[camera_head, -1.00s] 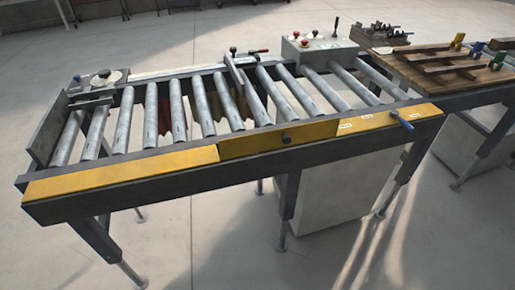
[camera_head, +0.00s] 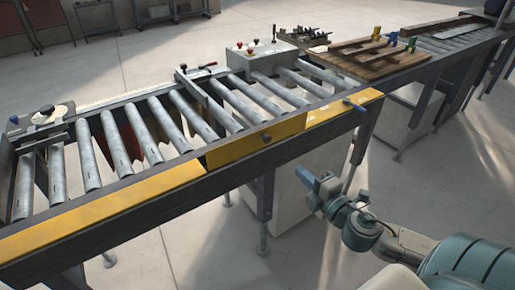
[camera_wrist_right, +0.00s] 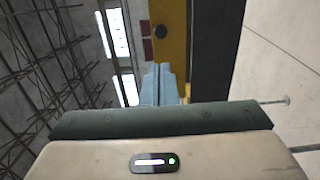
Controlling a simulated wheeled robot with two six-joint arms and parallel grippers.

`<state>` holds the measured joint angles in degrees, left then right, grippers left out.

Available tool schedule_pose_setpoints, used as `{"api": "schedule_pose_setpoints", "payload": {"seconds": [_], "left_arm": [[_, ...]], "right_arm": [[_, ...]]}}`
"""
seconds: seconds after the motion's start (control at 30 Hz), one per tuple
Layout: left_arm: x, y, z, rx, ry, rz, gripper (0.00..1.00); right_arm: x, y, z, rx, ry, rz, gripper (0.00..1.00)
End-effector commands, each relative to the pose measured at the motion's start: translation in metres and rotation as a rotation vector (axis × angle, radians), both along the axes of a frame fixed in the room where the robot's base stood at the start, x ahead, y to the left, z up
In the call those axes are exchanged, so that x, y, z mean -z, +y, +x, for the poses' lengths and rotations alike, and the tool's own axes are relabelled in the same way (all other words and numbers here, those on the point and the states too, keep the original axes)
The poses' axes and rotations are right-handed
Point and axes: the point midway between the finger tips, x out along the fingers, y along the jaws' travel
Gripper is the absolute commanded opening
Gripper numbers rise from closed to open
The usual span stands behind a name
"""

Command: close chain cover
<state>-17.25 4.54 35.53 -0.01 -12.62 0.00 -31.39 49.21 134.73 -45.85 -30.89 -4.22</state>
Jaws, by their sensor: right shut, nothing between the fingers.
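Yellow cover panels run along the front rail of the roller conveyor. The middle yellow panel (camera_head: 235,149) carries a round dark knob (camera_head: 265,138) and sits at a slightly different tilt from its neighbours; I take it as the chain cover, but cannot tell how far open it is. My right gripper (camera_head: 306,177) is below and right of this knob, in front of the conveyor, apart from it. In the right wrist view its blue fingers (camera_wrist_right: 158,84) are together and empty, with the yellow panel (camera_wrist_right: 170,45) and knob (camera_wrist_right: 162,31) beyond. My left gripper is out of view.
A control box (camera_head: 262,60) stands behind the rollers. A wooden pallet (camera_head: 365,62) lies farther right. Conveyor legs reach the floor; the floor in front is open.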

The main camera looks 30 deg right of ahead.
Motion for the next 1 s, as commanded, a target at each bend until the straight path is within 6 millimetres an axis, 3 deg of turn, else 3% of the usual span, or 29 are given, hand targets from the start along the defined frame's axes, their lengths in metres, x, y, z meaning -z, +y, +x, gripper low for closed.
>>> {"api": "schedule_pose_setpoints", "payload": {"seconds": [0.27, 1.0], "left_arm": [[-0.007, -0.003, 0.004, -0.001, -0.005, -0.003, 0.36], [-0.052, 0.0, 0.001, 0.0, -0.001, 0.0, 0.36]], "right_arm": [[-0.002, 0.0, 0.028, 0.004, -0.004, 0.008, 0.0], [-0.001, 0.003, 0.128, 0.001, -0.001, 0.007, 0.0]]}}
